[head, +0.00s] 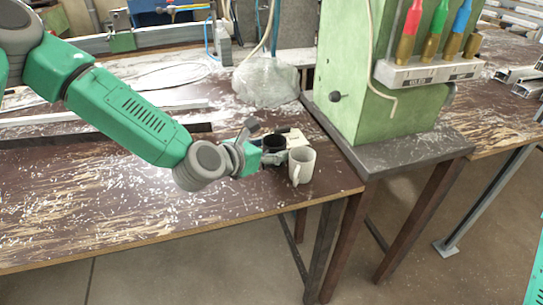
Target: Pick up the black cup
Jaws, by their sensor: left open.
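The black cup (273,143) stands near the right end of the wooden bench, partly hidden by my left gripper. My left gripper (270,150) is open, low over the bench and right at the cup. I cannot tell whether the fingers touch the cup or how far they reach around it. My right gripper is not in view.
A white mug (302,166) stands close in front and to the right of the black cup. A green machine (360,75) rises just beyond the right end of the wooden bench (120,215). The bench's front left is clear apart from scattered shavings.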

